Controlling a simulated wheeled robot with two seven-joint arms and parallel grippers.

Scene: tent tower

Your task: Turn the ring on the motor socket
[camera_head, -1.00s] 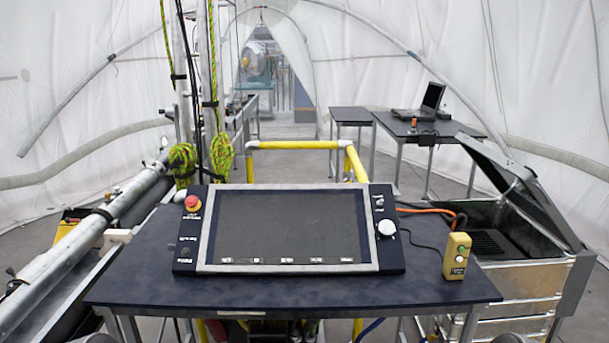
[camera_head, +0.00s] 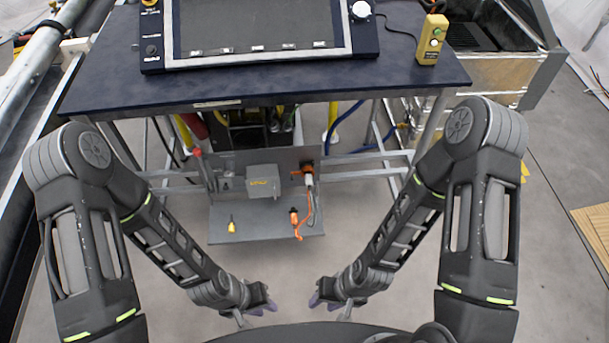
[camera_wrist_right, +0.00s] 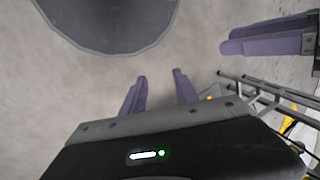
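Under the table, a grey panel carries a grey box (camera_head: 263,181) and an orange-and-white connector (camera_head: 308,176), probably the motor socket; its ring is too small to make out. An orange plug (camera_head: 294,217) on a cable lies on the grey shelf (camera_head: 262,228) below. My left gripper (camera_head: 268,301) and right gripper (camera_head: 318,301) hang low, short of the shelf and apart from it. In the right wrist view, my right gripper (camera_wrist_right: 160,88) has its two purple fingers apart with nothing between them. My left gripper's fingers (camera_wrist_right: 265,38) show side-on there, so their gap is hidden.
The dark table (camera_head: 120,85) with a screen console (camera_head: 262,27) and a yellow control box (camera_head: 432,40) overhangs the panel. Table legs and rails flank it. A small yellow item (camera_head: 231,226) lies on the shelf. The floor in front is clear.

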